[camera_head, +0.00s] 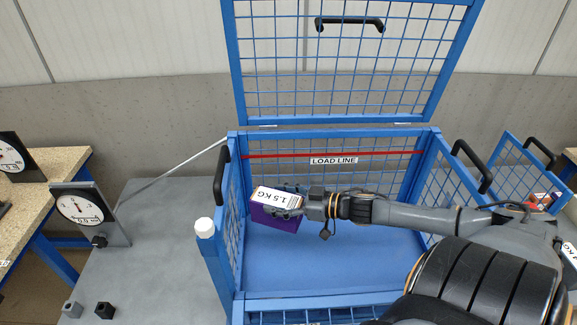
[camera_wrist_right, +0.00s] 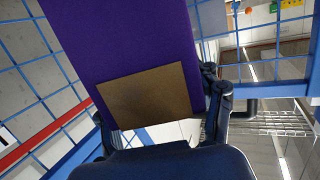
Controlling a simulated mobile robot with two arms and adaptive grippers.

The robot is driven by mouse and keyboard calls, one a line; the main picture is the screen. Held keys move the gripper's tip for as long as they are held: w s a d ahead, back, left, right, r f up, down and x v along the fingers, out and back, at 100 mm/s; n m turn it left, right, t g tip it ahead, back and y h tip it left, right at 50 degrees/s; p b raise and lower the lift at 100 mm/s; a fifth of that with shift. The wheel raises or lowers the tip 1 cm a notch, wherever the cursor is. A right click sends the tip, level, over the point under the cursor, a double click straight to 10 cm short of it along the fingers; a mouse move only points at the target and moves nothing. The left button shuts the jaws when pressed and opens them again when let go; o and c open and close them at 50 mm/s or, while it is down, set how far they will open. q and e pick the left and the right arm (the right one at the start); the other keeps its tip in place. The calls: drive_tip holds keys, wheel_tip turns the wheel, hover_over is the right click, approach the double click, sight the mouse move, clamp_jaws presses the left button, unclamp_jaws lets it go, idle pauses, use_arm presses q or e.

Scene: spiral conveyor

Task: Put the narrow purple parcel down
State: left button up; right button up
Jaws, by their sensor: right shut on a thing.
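The narrow purple parcel (camera_head: 272,217) has a white label reading 1.5 KG on its top. My right gripper (camera_head: 290,202) is shut on it and holds it inside the blue mesh cage (camera_head: 232,266), near the cage's left side. The parcel looks raised above the cage's blue floor, though the exact gap is hard to judge. In the right wrist view the parcel (camera_wrist_right: 130,35) fills the space between the fingers, with a brown patch on its near face. My left gripper is not in view.
The cage's mesh lid (camera_head: 345,60) stands open at the back. A red load line (camera_head: 300,154) crosses the back wall. The blue floor (camera_head: 340,265) is bare to the right of the parcel. A dial gauge (camera_head: 80,206) stands left; another cage (camera_head: 535,180) with a box is at right.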

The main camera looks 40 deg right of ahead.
drive_tip(key=shift+w+f+b, duration=0.15)
drive_tip(key=shift+f+b, duration=1.1)
drive_tip(key=shift+f, duration=0.05)
drive_tip(key=shift+w+f+b, duration=0.1)
drive_tip(key=shift+f+b, duration=1.15)
drive_tip(key=shift+f, duration=0.05)
wheel_tip(320, 180, down, 10)
drive_tip(key=shift+d+r+b, duration=0.1)
drive_tip(key=shift+r+b, duration=0.05)
drive_tip(key=shift+b, duration=0.75)
drive_tip(key=o, duration=1.9)
drive_tip(key=shift+s, duration=0.2)
drive_tip(key=shift+o, duration=0.2)
drive_tip(key=shift+f, duration=0.2)
drive_tip(key=p+v, duration=0.1)
drive_tip(key=v, duration=1.1)
